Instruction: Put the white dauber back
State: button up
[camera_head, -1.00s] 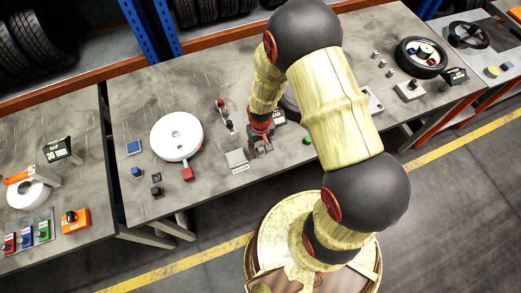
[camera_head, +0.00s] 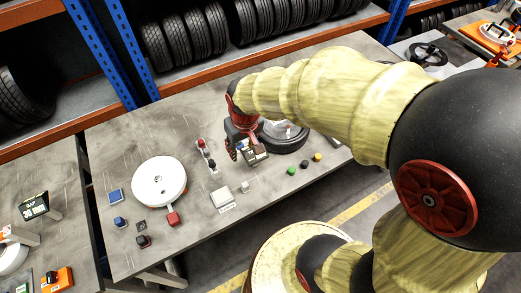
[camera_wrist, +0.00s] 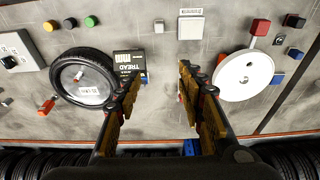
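A small white piece (camera_head: 245,187), which looks like the white dauber, stands on the table just right of a pale square pad (camera_head: 222,199). It also shows in the wrist view (camera_wrist: 158,26), near the pad (camera_wrist: 191,24). A narrow pale strip (camera_head: 208,156) with a red-topped and a black-topped piece lies behind the pad. My gripper (camera_head: 252,157) is above the table, behind the white piece and right of the strip. In the wrist view my gripper (camera_wrist: 158,72) has its two fingers well apart, with nothing held between them.
A tyre (camera_wrist: 84,77) and a black tread sign (camera_wrist: 128,64) are close beside my gripper. A round white disc (camera_head: 159,181) is at the left. Green, black and yellow buttons (camera_head: 304,166) line the front edge. Bare table (camera_head: 120,150) shows at the far left.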

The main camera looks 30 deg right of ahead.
jog(key=s+r+t, duration=0.3)
jog(key=s+r, duration=0.9)
jog(key=r, duration=0.3)
jog(key=shift+s+r, duration=0.35)
jog(key=shift+r, duration=0.05)
notch_tip(320, 180, down, 16)
jog(key=b, duration=1.6)
jog(key=shift+a, duration=0.1)
jog(key=shift+c, duration=1.1)
